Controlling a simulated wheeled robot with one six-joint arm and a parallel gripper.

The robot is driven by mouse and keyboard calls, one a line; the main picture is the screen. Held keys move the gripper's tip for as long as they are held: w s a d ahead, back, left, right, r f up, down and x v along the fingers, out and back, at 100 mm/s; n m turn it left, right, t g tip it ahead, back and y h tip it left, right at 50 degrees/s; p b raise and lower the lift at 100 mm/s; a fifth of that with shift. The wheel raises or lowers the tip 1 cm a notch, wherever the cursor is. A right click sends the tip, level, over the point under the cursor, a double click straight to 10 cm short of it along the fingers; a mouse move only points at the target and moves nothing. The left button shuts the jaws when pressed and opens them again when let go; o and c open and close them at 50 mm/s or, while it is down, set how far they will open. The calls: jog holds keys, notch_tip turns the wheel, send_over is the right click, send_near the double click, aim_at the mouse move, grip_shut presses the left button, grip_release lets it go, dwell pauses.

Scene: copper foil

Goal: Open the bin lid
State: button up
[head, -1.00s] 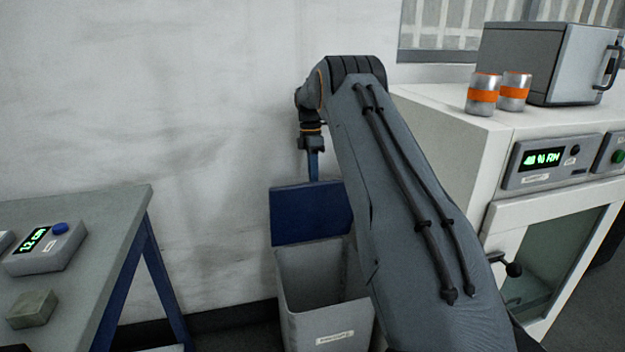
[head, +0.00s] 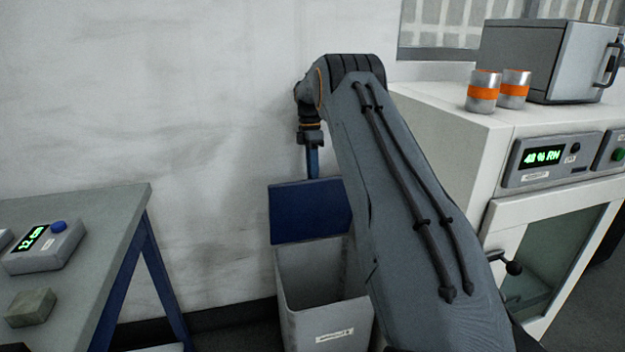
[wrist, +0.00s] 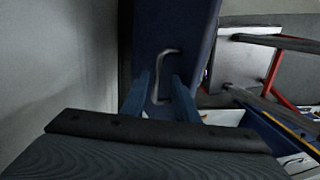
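The grey bin (head: 325,325) stands against the wall between the table and the white cabinet, and its mouth is uncovered. Its blue lid (head: 308,212) is raised steeply at the back of the bin. In the wrist view the lid (wrist: 172,22) carries a bent metal handle (wrist: 161,72). My gripper (wrist: 160,80) has its two blue fingers apart, one on each side of the handle's lower part. I cannot tell whether they touch it. In the head view my gripper (head: 313,170) is just behind the lid's top edge, its fingertips hidden.
A grey table (head: 120,215) with blue legs is at the left. The white cabinet (head: 445,135) at the right bears two orange-banded cans (head: 499,90) and a grey box (head: 545,65). The wall is close behind my gripper.

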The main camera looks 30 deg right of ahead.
notch_tip(320, 180, up, 6)
jog(key=w, duration=0.1)
jog(key=shift+r+b, duration=0.15)
jog(key=shift+b, duration=0.2)
jog(key=shift+w+d, duration=0.1)
jog(key=shift+w, duration=0.05)
jog(key=shift+c, duration=0.3)
